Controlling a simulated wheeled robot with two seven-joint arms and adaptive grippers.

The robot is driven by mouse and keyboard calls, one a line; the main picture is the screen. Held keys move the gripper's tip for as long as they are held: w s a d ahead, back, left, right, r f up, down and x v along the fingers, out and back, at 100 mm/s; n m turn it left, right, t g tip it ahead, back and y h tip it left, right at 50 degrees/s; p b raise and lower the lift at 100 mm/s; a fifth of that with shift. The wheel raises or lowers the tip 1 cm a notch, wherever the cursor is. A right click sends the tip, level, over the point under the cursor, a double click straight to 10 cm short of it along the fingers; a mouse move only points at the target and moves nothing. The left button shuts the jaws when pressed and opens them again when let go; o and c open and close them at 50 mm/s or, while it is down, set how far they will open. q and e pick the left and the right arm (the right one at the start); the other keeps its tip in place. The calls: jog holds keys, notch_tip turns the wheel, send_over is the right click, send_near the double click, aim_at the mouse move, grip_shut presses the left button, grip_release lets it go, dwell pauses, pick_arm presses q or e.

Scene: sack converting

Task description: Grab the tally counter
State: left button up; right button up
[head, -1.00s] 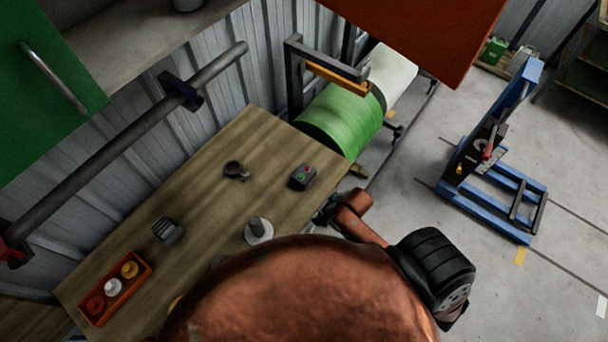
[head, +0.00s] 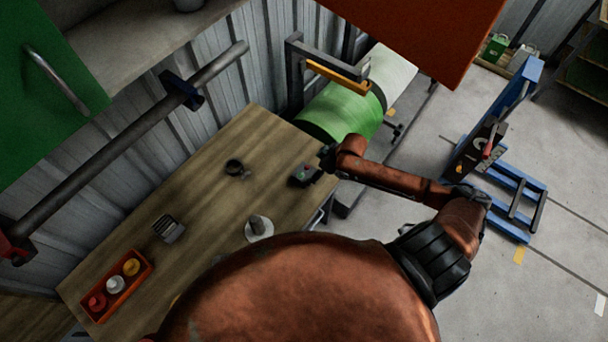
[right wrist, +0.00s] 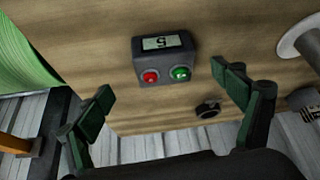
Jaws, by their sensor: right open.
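The tally counter (head: 304,177) is a small dark box near the right edge of the wooden table. In the right wrist view the tally counter (right wrist: 165,61) shows a display reading 5, with a red and a green button. My right gripper (head: 327,158) is beside and above it in the head view, at the table's right edge. In the right wrist view my right gripper (right wrist: 163,86) is open and empty, its fingers apart with the box ahead of the gap. My left gripper is not in view.
On the table (head: 213,207) are a dark round item (head: 236,168), a grey spindle on a white base (head: 258,228), a dark ridged block (head: 168,228) and an orange tray (head: 118,287) of coloured pieces. A green roll (head: 342,111) stands just beyond the table.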

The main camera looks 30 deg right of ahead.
aim_at(305, 172)
jog(key=x, duration=0.7)
jog(key=shift+a, duration=0.2)
jog(key=c, duration=1.6)
jog(key=shift+o, duration=0.2)
jog(key=shift+r, duration=0.55)
jog(key=s+d+r, duration=0.7)
jog(key=s+r, duration=0.4)
jog(key=r, duration=0.1)
jog(key=shift+s+d, duration=0.3)
jog(key=shift+s, duration=0.1)
